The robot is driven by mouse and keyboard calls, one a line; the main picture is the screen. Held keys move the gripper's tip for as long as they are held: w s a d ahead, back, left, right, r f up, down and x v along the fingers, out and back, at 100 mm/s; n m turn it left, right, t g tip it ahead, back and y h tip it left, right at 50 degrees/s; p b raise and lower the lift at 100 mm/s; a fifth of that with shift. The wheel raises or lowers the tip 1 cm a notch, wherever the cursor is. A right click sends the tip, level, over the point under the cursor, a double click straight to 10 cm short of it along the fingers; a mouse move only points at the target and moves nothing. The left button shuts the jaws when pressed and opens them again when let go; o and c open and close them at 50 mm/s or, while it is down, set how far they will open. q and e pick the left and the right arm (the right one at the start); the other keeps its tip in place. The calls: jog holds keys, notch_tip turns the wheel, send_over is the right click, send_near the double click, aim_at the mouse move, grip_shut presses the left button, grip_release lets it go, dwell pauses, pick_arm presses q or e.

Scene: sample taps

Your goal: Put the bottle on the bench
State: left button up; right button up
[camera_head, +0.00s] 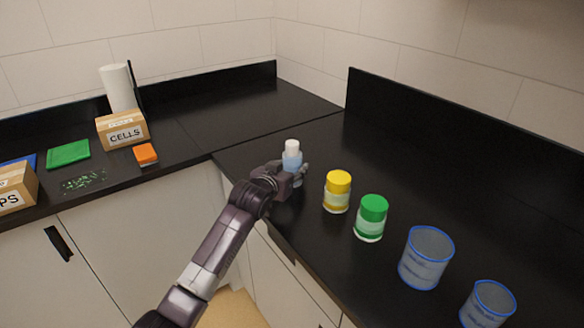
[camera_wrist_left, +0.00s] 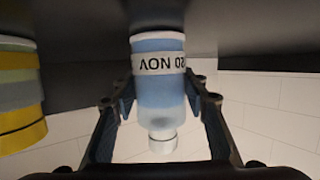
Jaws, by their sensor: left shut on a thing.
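The bottle (camera_head: 291,157) has a white cap and a pale blue body and stands upright at the bench's near left part in the head view. In the left wrist view the bottle (camera_wrist_left: 160,75) appears cap-down, with a white label. My left gripper (camera_head: 297,174) is shut on the bottle, with a finger on either side of its body (camera_wrist_left: 160,98). The bench (camera_head: 330,270) is black. The gripper hides the bottle's lower part in the head view, so I cannot tell whether its base touches the bench. My right gripper is not in view.
A yellow jar (camera_head: 337,192) stands just right of the bottle, then a green jar (camera_head: 370,218) and two blue-rimmed beakers (camera_head: 426,258). A CELLS box (camera_head: 122,131) and an orange block (camera_head: 145,154) are on the left counter. The bench behind the bottle is clear.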

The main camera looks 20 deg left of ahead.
pick_arm(q)
jog(key=o, duration=1.3)
jog(key=shift+s, duration=0.1)
jog(key=v, duration=1.2)
